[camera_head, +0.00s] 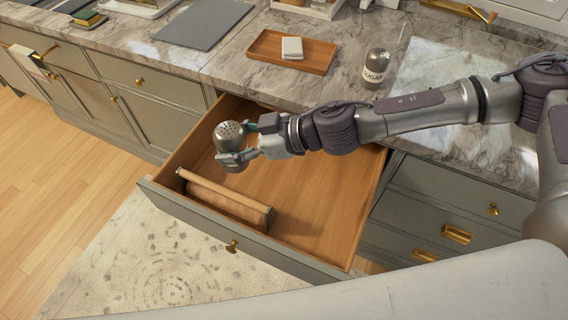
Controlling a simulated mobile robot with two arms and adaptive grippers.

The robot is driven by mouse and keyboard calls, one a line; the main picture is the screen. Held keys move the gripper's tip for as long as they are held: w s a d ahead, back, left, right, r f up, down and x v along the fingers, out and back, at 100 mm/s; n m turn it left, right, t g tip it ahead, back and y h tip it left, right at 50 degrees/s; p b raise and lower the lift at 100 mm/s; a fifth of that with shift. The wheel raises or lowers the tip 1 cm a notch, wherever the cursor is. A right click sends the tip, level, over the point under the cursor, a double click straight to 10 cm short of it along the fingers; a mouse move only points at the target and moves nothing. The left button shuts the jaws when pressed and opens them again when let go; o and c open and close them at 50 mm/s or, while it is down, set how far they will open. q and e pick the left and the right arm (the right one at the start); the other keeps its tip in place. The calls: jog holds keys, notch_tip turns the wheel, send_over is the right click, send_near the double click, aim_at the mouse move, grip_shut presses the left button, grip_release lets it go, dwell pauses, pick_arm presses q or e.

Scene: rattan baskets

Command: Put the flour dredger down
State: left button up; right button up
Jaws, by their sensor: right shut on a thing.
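The flour dredger (231,137) is a small metal shaker with a perforated domed top. My right gripper (236,146) is shut on it, with a finger on each side. It holds the dredger roughly upright over the open wooden drawer (315,218). The dredger appears to be above the drawer's floor, but the gap beneath it is hard to judge. My left gripper is not in view.
A rolling-pin-like wooden piece (226,200) lies along the drawer's front left. The rest of the drawer floor is bare.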

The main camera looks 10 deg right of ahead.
jog(key=s+d+f+n+g, duration=0.3)
jog(key=d+f+g, duration=0.1)
jog(key=d+f, duration=0.25)
jog(key=n+g+b, duration=0.3)
send_over(294, 220)
notch_tip(294, 220, down, 13)
jog(key=shift+f+b, duration=0.35)
jog(key=shift+f, duration=1.9)
jog(key=shift+f, duration=0.1)
jog(key=shift+f, duration=0.1)
jog(key=o, duration=1.3)
